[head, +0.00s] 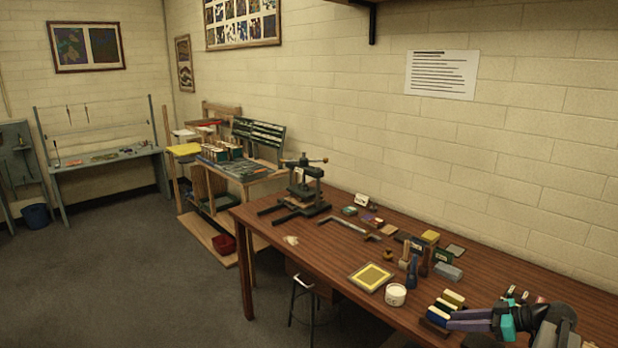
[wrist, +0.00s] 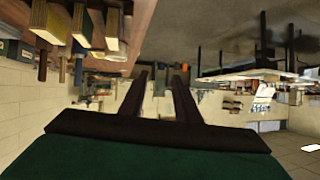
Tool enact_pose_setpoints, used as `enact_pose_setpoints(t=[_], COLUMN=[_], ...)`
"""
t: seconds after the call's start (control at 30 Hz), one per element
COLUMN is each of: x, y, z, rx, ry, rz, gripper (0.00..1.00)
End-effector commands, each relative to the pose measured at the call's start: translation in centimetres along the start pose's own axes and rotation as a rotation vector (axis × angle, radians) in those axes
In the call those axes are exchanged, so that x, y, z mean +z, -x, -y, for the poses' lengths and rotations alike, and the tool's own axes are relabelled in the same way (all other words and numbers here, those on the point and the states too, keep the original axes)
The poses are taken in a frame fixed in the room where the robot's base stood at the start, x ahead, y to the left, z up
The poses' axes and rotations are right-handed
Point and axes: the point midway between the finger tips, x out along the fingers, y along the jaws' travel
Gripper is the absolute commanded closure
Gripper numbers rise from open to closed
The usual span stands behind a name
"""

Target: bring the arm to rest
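My gripper (head: 451,320) is at the lower right of the head view, over or in front of the right part of the wooden table, its fingers pointing left. In the wrist view my gripper (wrist: 162,68) shows two dark fingers standing apart with a gap between them. I see nothing held in the gap, only distant background. The wrist view is turned over, with the table at the top. The fingertips appear close to a row of small books or blocks (head: 453,298) in the head view; whether they touch cannot be told.
The wooden table (head: 330,236) carries a white tub (head: 395,295), a yellow-centred frame (head: 370,277), a dark press (head: 302,190) and several small tools and blocks. A stool (head: 303,290) stands at its front. A block wall (head: 520,140) runs behind. Open floor (head: 180,290) lies at left.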

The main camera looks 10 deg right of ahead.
Motion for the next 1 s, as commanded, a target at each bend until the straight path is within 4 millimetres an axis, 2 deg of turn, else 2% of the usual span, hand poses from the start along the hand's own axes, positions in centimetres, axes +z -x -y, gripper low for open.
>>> enact_pose_setpoints(t=[0.03, 0.1, 0.27, 0.5, 0.8, 1.0], x=[0.5, 0.9, 2.5, 5.8, 11.3, 15.8], y=[-2.5, -5.3, -11.7, -20.4, -29.4, -33.8], z=[0.7, 1.8, 4.6, 9.9, 18.1, 24.2], rx=[-0.034, -0.077, -0.174, -0.311, -0.465, -0.55], ry=[-0.001, -0.003, -0.009, -0.022, -0.082, -0.139], rz=[0.001, 0.006, 0.033, 0.104, 0.248, 0.382], gripper=[0.7, 0.7, 0.7, 0.7, 0.7, 0.7])
